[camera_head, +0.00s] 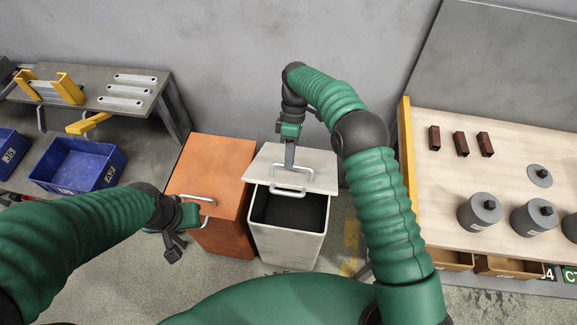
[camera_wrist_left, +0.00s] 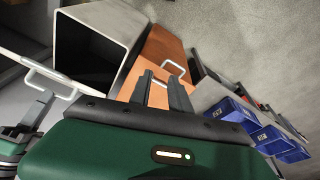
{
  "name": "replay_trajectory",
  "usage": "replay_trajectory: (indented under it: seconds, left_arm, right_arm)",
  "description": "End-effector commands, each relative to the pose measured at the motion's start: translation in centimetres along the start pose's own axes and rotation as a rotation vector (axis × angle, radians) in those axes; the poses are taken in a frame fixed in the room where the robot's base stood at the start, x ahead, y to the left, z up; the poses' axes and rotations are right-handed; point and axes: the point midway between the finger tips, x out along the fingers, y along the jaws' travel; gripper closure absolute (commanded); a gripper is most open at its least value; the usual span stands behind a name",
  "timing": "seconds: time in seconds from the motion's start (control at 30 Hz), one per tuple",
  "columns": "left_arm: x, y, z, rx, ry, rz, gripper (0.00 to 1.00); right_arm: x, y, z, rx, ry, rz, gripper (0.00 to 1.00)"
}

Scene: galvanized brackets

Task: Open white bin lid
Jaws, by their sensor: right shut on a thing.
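The white bin (camera_head: 285,246) stands in the middle of the head view, its dark inside showing at the front. My right gripper (camera_head: 289,166) is shut on the lid's metal handle (camera_head: 305,168). In the left wrist view the white bin (camera_wrist_left: 64,45) is open at upper left, with the lid (camera_wrist_left: 18,48) beside the opening. My left gripper (camera_wrist_left: 160,92) is open and empty; in the head view it is near the orange bin (camera_head: 212,160).
The orange bin is closed, touching or close to the white bin's left side. A grey bench (camera_head: 150,104) and blue crates (camera_head: 70,176) are at left. A wooden table (camera_head: 445,170) with grey cylinders (camera_head: 480,214) and brown blocks (camera_head: 461,144) is at right. A grey wall is behind.

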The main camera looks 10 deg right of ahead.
Motion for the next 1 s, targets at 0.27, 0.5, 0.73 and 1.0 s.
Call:
replay_trajectory:
  seconds: [0.27,0.5,0.73,1.0]
  left_arm:
    - [5.5,1.6,1.9,-0.468,-0.387,0.057,1.0]
    - [10.5,6.9,3.6,-1.031,-0.912,0.145,1.0]
    - [13.2,12.1,2.3,-1.471,-1.497,0.26,1.0]
    - [14.5,13.5,-0.8,-1.687,-2.037,0.401,1.0]
  right_arm:
    - [0.1,0.8,0.2,0.006,0.001,0.021,1.0]
    - [0.1,0.8,0.3,0.007,0.0,0.022,1.0]
    - [0.1,0.8,0.3,0.007,0.0,0.022,1.0]
    - [0.1,0.8,0.4,0.007,0.001,0.022,1.0]
